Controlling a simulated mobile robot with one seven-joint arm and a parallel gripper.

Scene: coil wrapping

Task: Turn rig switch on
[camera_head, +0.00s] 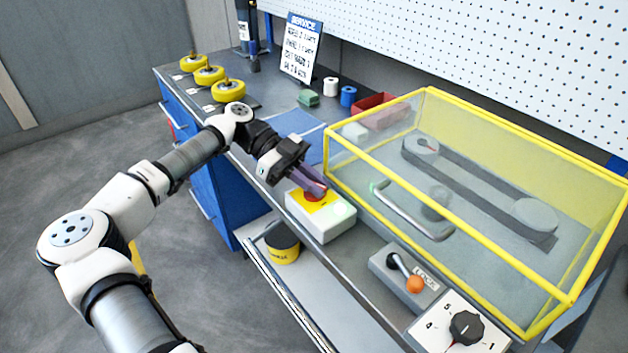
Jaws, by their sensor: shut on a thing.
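A white box (322,226) with a yellow top plate (327,208) and a red switch knob (312,198) stands on the bench's front edge. My gripper (317,189) reaches down from the upper left, shut on the red knob. Its fingers hide much of the knob, so I cannot tell which way it is turned.
A yellow-framed clear guard (431,90) with a handle (412,214) covers a belt and pulleys just right of the box. A lever box (405,279) and a numbered dial (466,328) stand in front. Yellow spools (209,75) sit at the back left.

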